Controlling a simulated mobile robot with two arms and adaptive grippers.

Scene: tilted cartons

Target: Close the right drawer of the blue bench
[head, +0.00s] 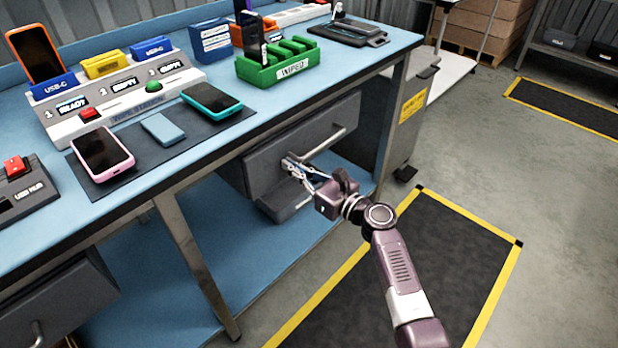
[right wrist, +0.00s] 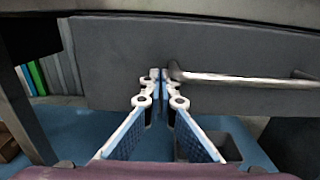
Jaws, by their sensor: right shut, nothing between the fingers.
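The right drawer (head: 270,155) of the blue bench (head: 205,160) has a dark grey front with a metal bar handle (head: 325,145). It sits under the bench top; how far it stands out is hard to judge. My right gripper (head: 287,163) is shut and empty, at the drawer front near the left end of the handle. In the right wrist view the fingertips (right wrist: 160,74) are together against or just before the grey front (right wrist: 115,60), beside the handle's left end (right wrist: 190,77). I cannot tell if they touch. My left gripper is not in view.
A grey bin (head: 285,207) stands on the blue lower shelf (head: 250,240) below the drawer. A metal bench leg (head: 195,265) is to the left, and another drawer (head: 65,300) is farther left. Phones and a charging station (head: 125,95) lie on top. The floor mat (head: 440,250) is clear.

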